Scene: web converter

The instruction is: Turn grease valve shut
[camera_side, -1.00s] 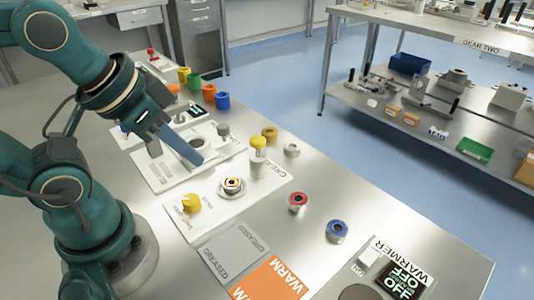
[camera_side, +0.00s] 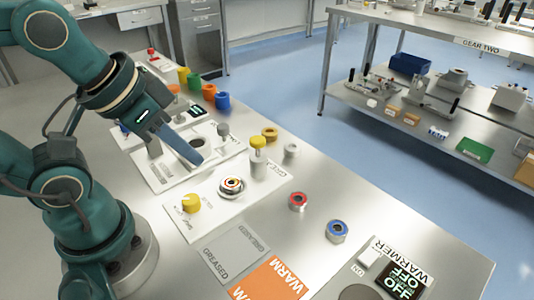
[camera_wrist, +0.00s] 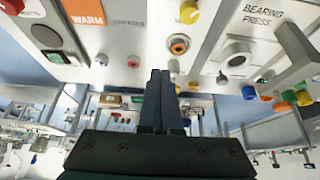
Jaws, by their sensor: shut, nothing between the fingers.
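The grease valve is a yellow knob (camera_side: 190,203) on the left end of the white grease panel (camera_side: 208,224). It also shows at the top of the wrist view (camera_wrist: 189,12). Small print beside it is too small to read. A bearing with a red and yellow ring (camera_side: 231,185) sits on the same panel, right of the knob. A yellow-topped grey post (camera_side: 258,150) stands at the panel's far end. My gripper (camera_side: 198,162) is shut and empty, above the near edge of the bearing press panel, apart from the knob. Its closed fingers also show in the wrist view (camera_wrist: 160,74).
The bearing press panel (camera_side: 160,180) lies behind the grease panel. Red (camera_side: 298,201) and blue (camera_side: 337,230) ringed parts stand to the right. A grey greased mat (camera_side: 235,250), an orange warm mat (camera_side: 270,281) and the warmer (camera_side: 400,280) lie in front. Several coloured cups stand behind.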

